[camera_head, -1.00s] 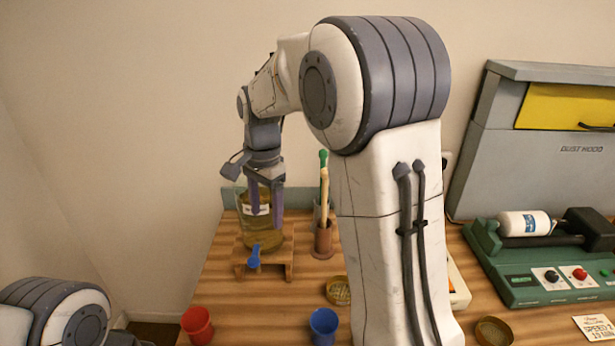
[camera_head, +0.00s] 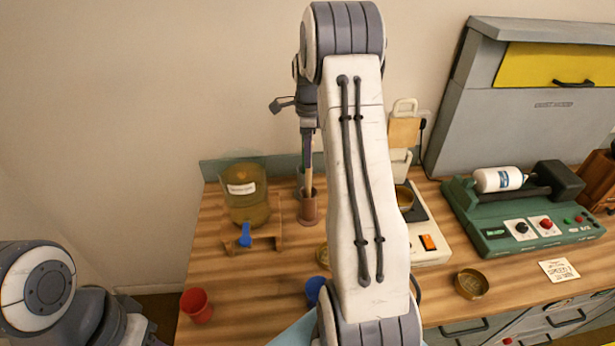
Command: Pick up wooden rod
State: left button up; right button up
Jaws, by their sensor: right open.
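The wooden rod (camera_head: 309,180) stands upright in a small brown cup (camera_head: 308,210) at the back of the table, left of my raised right arm. Only its lower part shows clearly; my gripper covers the upper part. My right gripper (camera_head: 307,152) points down at the rod's upper part, with its fingers open. I cannot tell whether the rod is between the fingers or behind them. My left arm shows at the lower left, but its gripper is out of view.
A jar of amber liquid (camera_head: 250,206) stands on a wooden stand (camera_head: 267,237) with a blue tap, just left of the cup. A red cup (camera_head: 196,306) and a blue cup (camera_head: 315,290) stand nearer. A green roller machine (camera_head: 520,222) stands right.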

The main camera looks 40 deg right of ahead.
aim_at(309, 182)
jog(key=shift+s+f+p, duration=0.1)
jog(key=shift+f+p, duration=0.55)
jog(key=shift+f, duration=1.25)
grip_shut()
jog(key=shift+r, duration=0.1)
